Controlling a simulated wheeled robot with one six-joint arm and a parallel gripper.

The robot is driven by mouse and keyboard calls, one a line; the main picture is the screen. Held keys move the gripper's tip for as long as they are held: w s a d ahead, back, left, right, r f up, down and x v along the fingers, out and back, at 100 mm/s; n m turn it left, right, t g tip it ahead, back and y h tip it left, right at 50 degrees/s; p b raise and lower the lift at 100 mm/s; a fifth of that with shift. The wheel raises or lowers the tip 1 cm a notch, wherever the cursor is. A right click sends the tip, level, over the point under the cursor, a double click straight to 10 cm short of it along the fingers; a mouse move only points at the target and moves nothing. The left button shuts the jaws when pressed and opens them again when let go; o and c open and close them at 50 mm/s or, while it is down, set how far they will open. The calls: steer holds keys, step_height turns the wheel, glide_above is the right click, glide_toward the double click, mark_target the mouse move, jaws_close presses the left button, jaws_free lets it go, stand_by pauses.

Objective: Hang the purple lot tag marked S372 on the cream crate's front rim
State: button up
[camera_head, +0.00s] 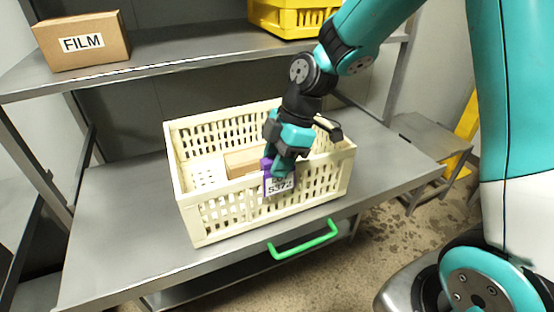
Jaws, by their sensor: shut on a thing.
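The cream crate (215,222) stands on the grey metal table, its slotted front side facing me. The purple lot tag (267,178) carries a white label reading S372 and is at the crate's front rim, near the middle of that side. My gripper (279,172) is above the front rim and shut on the tag. The gripper hides part of the tag's top, so I cannot tell whether the tag sits over the rim or only in front of it. A brown box (242,161) lies inside the crate, partly hidden by my gripper.
A green handle (303,241) sticks out at the table's front edge. A FILM box (82,41) and a yellow crate (292,18) stand on the shelf above. The table top (115,215) is clear left of the crate. A lower metal stand (424,139) is at right.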

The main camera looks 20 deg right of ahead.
steer(key=o, duration=1)
steer(key=shift+r, duration=0.1)
steer(key=v, duration=1.7)
steer(key=shift+d+r, duration=0.1)
steer(key=shift+d, duration=0.05)
steer(key=s+a+f+m, duration=0.2)
steer(key=s+a+m, duration=0.1)
steer(key=s, duration=0.3)
steer(key=s+a+f+m, duration=0.2)
steer(key=s+a+m, duration=0.2)
steer(key=s, duration=0.2)
steer(key=s+a+f+m, duration=0.2)
steer(key=s+a+m, duration=0.2)
steer(key=s, duration=0.2)
steer(key=shift+s+a, duration=0.1)
steer(key=shift+s, duration=0.15)
